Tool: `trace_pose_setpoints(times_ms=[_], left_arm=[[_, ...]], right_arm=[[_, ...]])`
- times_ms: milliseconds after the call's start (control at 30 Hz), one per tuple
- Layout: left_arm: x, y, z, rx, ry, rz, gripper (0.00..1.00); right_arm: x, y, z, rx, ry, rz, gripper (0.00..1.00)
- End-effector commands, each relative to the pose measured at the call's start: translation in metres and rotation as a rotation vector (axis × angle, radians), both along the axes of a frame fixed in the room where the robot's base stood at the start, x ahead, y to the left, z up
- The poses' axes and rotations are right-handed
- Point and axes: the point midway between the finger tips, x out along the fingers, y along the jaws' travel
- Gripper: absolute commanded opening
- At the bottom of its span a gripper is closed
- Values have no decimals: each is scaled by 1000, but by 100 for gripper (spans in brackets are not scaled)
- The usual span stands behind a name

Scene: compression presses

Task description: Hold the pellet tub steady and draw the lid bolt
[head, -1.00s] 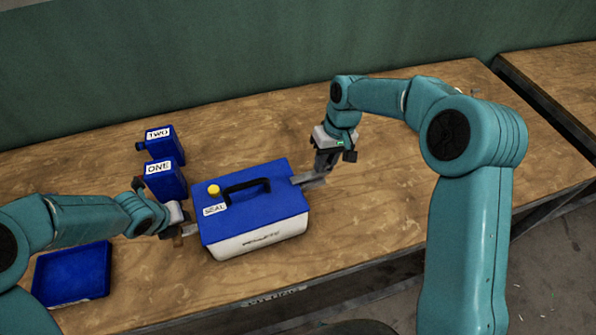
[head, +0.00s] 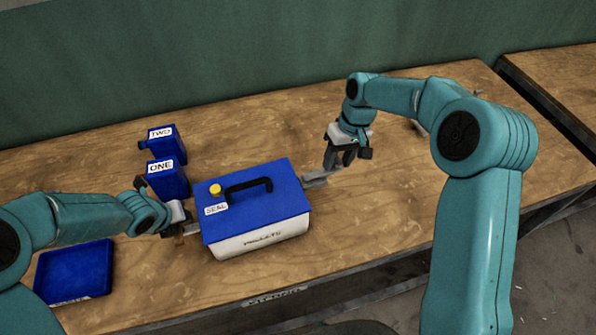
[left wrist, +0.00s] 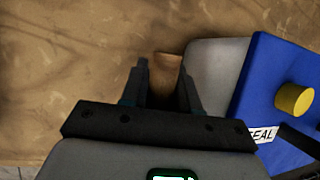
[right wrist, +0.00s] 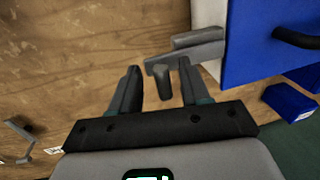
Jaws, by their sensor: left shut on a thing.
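The pellet tub (head: 262,243) has a white body and a blue lid with a black handle, a yellow knob (head: 215,189) and a SEAL label. My left gripper (head: 186,231) is shut on a brown tab (left wrist: 166,72) at the tub's left side. The grey lid bolt (head: 318,178) sticks out from the tub's right side; the right wrist view shows its bar (right wrist: 185,54) and upright peg (right wrist: 162,82). My right gripper (right wrist: 157,88) is open, its fingers either side of the peg with a clear gap on one side. The bolt's inner end is hard to make out.
Blue containers labelled ONE (head: 168,182) and TWO (head: 161,146) stand behind the tub's left. An empty blue tray (head: 75,270) lies at the front left. A small grey object (right wrist: 18,138) is on the bench further right. The bench front right of the tub is clear.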

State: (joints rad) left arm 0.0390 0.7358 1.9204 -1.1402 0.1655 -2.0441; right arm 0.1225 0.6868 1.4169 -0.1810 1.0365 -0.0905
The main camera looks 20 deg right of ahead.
Motion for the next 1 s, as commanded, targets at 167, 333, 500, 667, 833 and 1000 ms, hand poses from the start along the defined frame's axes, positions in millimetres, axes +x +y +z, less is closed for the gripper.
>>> trace_pose_setpoints(times_ms=[167, 333, 500, 667, 833, 1000], left_arm=[[-2, 1, -2, 2, 7, 2, 0], [-2, 0, -2, 2, 7, 2, 0], [-2, 0, -2, 1, 6, 1, 0], [-2, 0, -2, 1, 5, 1, 0], [-2, 0, -2, 0, 5, 0, 0], [-2, 0, -2, 0, 5, 0, 0]], right_arm=[[0, 1, 0, 1, 1, 1, 51], [0, 1, 3, 2, 0, 1, 51], [1, -4, 29, 1, -5, 1, 51], [1, -12, 66, 1, -5, 1, 51], [1, -19, 99, 1, -4, 0, 51], [1, -22, 115, 1, -2, 1, 51]])
